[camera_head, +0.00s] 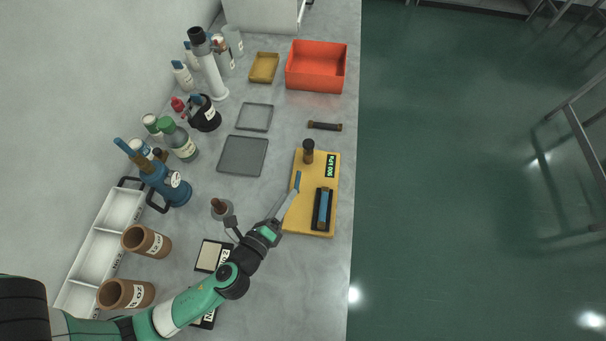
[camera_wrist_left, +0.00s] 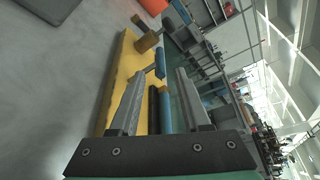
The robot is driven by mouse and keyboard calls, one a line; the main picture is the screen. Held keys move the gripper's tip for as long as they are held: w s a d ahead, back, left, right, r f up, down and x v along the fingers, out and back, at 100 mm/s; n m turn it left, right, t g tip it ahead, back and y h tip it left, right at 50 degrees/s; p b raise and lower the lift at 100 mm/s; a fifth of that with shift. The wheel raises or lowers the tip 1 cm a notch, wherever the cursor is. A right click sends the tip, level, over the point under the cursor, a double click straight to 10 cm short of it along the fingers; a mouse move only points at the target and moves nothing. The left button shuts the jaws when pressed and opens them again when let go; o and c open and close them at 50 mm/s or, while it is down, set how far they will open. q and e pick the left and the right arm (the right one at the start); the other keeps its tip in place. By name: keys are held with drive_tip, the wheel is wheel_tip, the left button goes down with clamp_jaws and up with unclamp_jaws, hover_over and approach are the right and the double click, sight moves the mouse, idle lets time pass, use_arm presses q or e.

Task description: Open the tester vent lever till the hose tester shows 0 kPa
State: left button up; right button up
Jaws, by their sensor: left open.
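The hose tester is a yellow plate (camera_head: 297,222) on the bench, with a dark green display (camera_head: 331,166) whose turned digits are lit and nonzero, too small to read surely. A blue lever handle (camera_head: 298,181), apparently the vent lever, stands at its left side. A blue bar in a black cradle (camera_head: 323,208) lies to the right, and a brown-and-black knob post (camera_head: 308,152) stands behind. My left gripper (camera_head: 294,196) is open beside the blue handle. In the left wrist view, the handle (camera_wrist_left: 160,60) shows between and beyond the fingertips (camera_wrist_left: 160,74); contact is unclear. My right gripper is out of view.
A dark hose piece (camera_head: 325,126) and a red bin (camera_head: 317,67) lie beyond the tester. Bottles, a blue pump (camera_head: 165,180) and brown cups (camera_head: 146,241) crowd the left. The bench edge is close on the right.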

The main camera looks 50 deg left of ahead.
sight(297, 181)
use_arm(q)
drive_tip(key=x, duration=1)
drive_tip(key=shift+c, duration=0.3)
clamp_jaws()
idle(0.8)
